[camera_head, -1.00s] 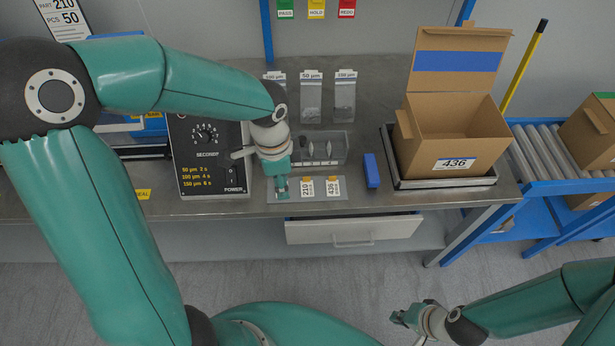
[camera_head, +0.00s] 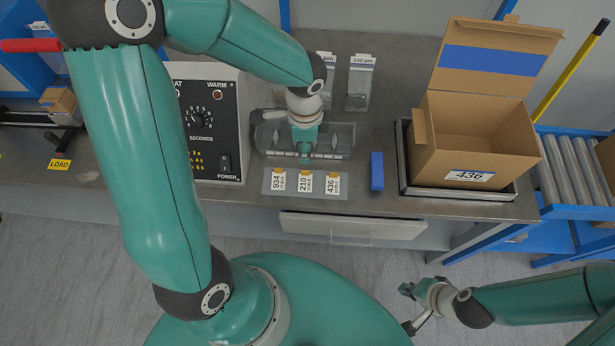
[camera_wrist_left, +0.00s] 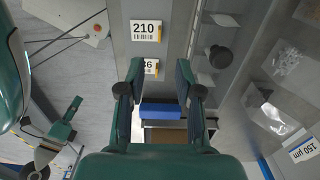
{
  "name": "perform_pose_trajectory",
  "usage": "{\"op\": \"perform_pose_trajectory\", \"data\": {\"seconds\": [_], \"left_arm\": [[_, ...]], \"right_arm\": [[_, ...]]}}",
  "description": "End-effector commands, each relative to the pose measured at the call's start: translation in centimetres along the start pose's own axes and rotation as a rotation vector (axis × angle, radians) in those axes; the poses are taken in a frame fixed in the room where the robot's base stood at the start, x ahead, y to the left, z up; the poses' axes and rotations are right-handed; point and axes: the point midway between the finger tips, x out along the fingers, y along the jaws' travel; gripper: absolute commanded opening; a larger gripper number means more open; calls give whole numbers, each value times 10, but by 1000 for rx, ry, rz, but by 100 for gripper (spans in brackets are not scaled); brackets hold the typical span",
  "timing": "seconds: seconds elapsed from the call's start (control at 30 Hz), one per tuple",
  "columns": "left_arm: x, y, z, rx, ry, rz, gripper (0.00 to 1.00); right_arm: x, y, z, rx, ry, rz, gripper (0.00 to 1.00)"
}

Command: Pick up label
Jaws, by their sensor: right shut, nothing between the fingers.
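Three white labels with yellow tabs lie in a row on a grey strip (camera_head: 264,182) at the bench's front: label 934 (camera_head: 278,181), label 210 (camera_head: 304,182) and label 436 (camera_head: 333,184). My left gripper (camera_head: 305,155) is above the area just behind label 210, in front of the clear tray. In the left wrist view its fingers (camera_wrist_left: 158,82) are apart with nothing held between them. There label 210 (camera_wrist_left: 145,31) is fully visible, and label 436 (camera_wrist_left: 150,67) is partly hidden by a finger. My right gripper (camera_head: 408,289) is shut and empty, low in front of the bench.
A clear tray (camera_head: 340,140) stands behind the labels. A blue block (camera_head: 377,171) is right of them. An open cardboard box (camera_head: 470,140) marked 436 stands further right. A sealer control box (camera_head: 214,120) is at the left. Small bags (camera_head: 360,85) hang behind.

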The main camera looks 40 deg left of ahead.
Motion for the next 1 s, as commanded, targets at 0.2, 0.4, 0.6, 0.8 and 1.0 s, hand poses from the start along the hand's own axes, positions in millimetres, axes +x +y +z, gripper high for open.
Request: {"op": "perform_pose_trajectory", "data": {"seconds": [0.2, 0.4, 0.6, 0.8, 1.0], "left_arm": [[43, 0, 3, -6, -2, 2, 34], [56, 0, 3, -8, 0, 1, 34], [76, 1, 2, -8, -2, 4, 34], [103, 0, 2, -9, -1, 2, 34], [108, 0, 1, -10, 1, 0, 34]], "right_arm": [[6, 2, 0, 0, 1, 0, 0], [7, 2, 0, 0, 1, 0, 0], [7, 2, 0, 0, 1, 0, 0], [11, 4, 0, 0, 1, 0, 0], [11, 4, 0, 0, 1, 0, 0]]}}
